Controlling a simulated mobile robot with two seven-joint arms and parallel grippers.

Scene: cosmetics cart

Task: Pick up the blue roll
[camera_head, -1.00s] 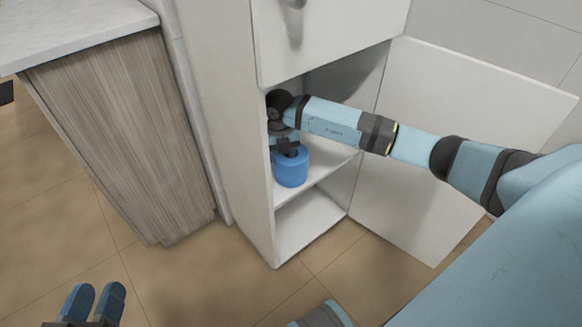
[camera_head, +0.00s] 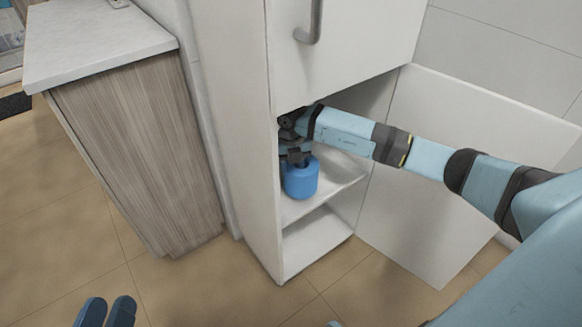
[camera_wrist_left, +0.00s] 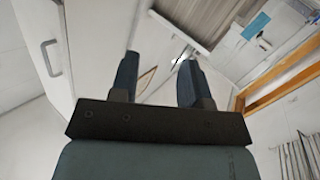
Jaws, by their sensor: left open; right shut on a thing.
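The blue roll (camera_head: 301,180) is a short blue cylinder on the middle shelf of the open white cabinet in the head view. My right gripper (camera_head: 298,160) reaches in from the right and is shut on the top of the roll from above. The fingertips are partly hidden by the roll and the wrist. Whether the roll touches the shelf (camera_head: 330,190) I cannot tell. My left gripper (camera_head: 107,312) is open and empty at the bottom left, far from the roll. Its two fingers also show in the left wrist view (camera_wrist_left: 157,85), with nothing between them.
The cabinet's lower door (camera_head: 470,150) stands open to the right, behind my right arm. An upper door with a grey handle (camera_head: 312,22) is above. A wooden counter (camera_head: 145,150) with a pale top stands left. The tiled floor (camera_head: 70,250) between is clear.

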